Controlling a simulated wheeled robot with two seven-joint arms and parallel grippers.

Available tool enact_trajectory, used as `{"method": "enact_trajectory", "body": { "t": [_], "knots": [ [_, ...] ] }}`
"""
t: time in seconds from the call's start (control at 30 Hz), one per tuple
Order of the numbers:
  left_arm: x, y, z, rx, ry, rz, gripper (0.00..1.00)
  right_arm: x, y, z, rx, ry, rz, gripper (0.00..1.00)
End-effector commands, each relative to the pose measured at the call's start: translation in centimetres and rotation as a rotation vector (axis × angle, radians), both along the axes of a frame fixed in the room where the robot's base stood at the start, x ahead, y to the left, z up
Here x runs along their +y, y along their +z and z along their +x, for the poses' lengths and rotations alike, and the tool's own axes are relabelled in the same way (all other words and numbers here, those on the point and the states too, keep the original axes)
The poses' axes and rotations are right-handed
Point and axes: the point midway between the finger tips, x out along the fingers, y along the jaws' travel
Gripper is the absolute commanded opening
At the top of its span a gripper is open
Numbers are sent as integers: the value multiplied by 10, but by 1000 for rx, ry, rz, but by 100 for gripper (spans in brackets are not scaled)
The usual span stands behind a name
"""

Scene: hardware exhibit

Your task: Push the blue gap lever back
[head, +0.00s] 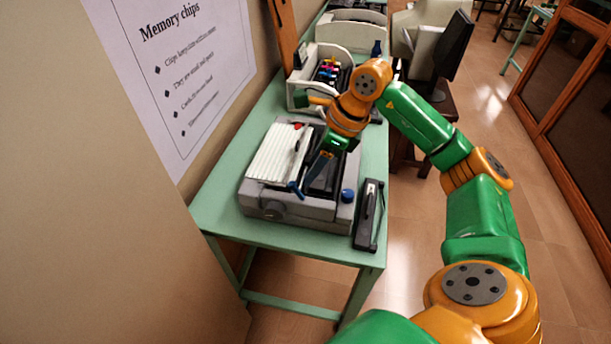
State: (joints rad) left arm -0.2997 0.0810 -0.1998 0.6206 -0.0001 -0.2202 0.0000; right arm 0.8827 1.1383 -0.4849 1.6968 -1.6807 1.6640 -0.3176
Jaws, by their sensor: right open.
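A grey printer (322,212) with a white ribbed cover stands on the green table. A small blue lever (294,187) shows at the front middle of the printer, at the right edge of the cover. A round blue knob (348,195) sits at its front right corner. My right gripper (311,174) reaches down over the printer's dark opening, its slim dark finger ending beside the blue lever. It is open; whether it touches the lever cannot be told. The wrist hides part of the printer's rear. My left gripper is out of view.
A dark handheld device (368,215) lies on the table right of the printer. Another machine with coloured cartridges (328,70) stands behind it. A wall panel with a poster (180,70) borders the table's left. The floor at right is open.

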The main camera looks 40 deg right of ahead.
Motion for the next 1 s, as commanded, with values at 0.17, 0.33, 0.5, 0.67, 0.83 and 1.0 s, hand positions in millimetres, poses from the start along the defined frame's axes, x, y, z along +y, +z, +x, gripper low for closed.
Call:
{"method": "enact_trajectory", "body": {
  "t": [0.17, 0.33, 0.5, 0.67, 0.83, 1.0],
  "knots": [
    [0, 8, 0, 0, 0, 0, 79, 9, -28, 9, 2, 2, 4, 55],
    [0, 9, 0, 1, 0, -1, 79, 12, -40, 13, -1, 2, 4, 55],
    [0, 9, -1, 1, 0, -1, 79, 12, -40, 13, -1, 2, 4, 55],
    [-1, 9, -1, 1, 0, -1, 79, 13, -40, 13, -1, 2, 4, 12],
    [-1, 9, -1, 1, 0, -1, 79, 13, -40, 13, -2, 3, 4, 0],
    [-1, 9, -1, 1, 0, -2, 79, 13, -40, 13, -2, 3, 5, 0]
  ]
}}
